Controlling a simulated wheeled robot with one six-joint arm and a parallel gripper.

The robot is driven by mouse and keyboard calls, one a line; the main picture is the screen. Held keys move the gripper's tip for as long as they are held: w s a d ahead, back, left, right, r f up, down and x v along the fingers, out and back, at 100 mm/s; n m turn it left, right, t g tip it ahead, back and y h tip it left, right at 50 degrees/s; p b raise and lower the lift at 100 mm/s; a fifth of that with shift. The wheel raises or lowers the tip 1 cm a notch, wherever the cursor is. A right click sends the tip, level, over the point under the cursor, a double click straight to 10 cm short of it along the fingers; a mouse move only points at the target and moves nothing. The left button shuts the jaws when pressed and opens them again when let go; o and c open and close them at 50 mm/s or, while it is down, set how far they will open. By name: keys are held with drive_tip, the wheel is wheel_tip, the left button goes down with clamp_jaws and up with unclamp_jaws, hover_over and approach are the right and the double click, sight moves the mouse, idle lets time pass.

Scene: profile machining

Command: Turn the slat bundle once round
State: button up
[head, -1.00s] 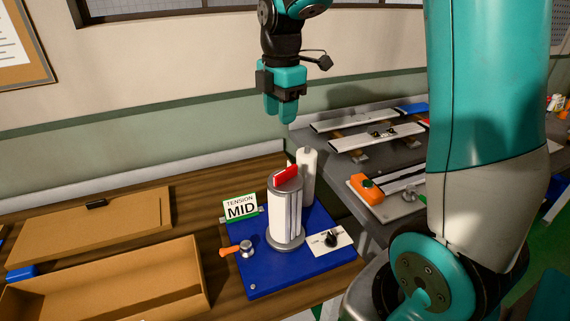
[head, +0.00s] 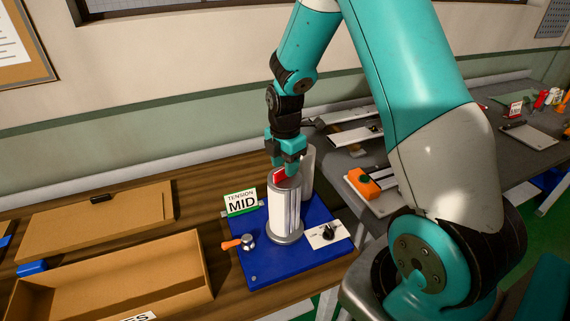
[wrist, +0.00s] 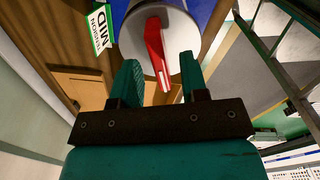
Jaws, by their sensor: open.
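The slat bundle (head: 284,212) stands upright on a round grey base on the blue plate (head: 268,268). A red bar (head: 281,174) lies across its top; it also shows in the wrist view (wrist: 157,52). My gripper (head: 287,167) is open, pointing down just above the bundle's top. In the wrist view its two teal fingers (wrist: 160,80) lie to either side of the red bar's near end. I cannot tell whether they touch it. A white film roll (head: 308,170) stands right behind the bundle.
A sign reading "TENSION MID" (head: 242,202) stands at the plate's back left. An orange-handled lever (head: 233,244) and a black knob (head: 327,232) are on the plate. A cardboard box (head: 110,290) lies to the left. A grey bench (head: 460,165) stands to the right.

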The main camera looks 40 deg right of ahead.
drive_tip(key=shift+f, duration=0.85)
clamp_jaws()
drive_tip(key=shift+m, duration=0.4)
